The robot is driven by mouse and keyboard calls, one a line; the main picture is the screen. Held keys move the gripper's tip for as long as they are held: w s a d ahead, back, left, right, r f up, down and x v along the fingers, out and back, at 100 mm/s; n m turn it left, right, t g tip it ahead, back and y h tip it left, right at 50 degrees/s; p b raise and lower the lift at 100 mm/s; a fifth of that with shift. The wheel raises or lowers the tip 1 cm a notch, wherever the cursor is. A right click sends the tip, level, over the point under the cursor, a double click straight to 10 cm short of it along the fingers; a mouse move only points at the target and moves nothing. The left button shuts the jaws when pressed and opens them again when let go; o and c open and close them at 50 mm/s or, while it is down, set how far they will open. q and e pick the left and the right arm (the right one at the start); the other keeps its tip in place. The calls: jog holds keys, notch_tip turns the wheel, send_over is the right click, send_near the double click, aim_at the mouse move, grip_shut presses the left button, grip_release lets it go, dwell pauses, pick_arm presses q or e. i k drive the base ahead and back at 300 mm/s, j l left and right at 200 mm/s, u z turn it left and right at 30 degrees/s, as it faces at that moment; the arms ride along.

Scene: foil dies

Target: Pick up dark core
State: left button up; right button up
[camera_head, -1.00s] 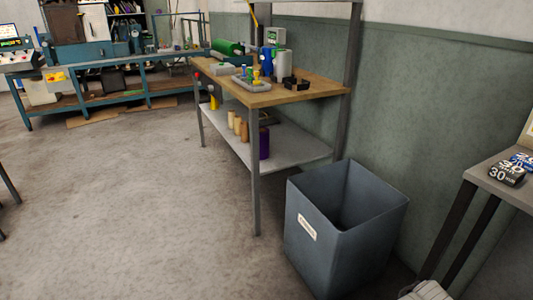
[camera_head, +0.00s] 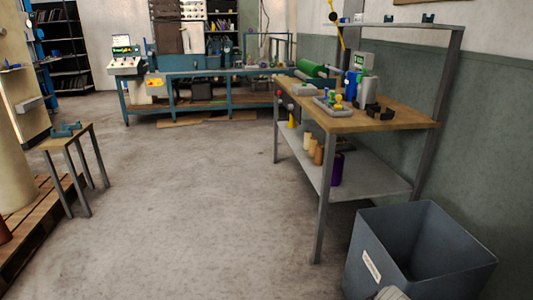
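Several roll cores stand upright on the lower shelf of the wooden-topped workbench. There are pale tan cores (camera_head: 307,141), a browner core (camera_head: 318,154) and a dark purple roll (camera_head: 337,169) nearest the front leg. I cannot tell for sure which of these is the dark core. A small dark shape behind them on the shelf is too small to make out.
The workbench (camera_head: 405,118) carries tools and a green roll (camera_head: 312,68). A grey bin (camera_head: 368,267) stands at its front right. A small table (camera_head: 75,141) and a wooden pallet (camera_head: 40,243) are at left. The floor between (camera_head: 190,200) is clear.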

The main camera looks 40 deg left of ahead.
aim_at(319, 149)
jog(key=i+j+u, duration=0.1)
jog(key=i+u, duration=0.55)
jog(key=u, duration=0.15)
jog(key=i+l+u, duration=0.15)
jog(key=i, duration=0.55)
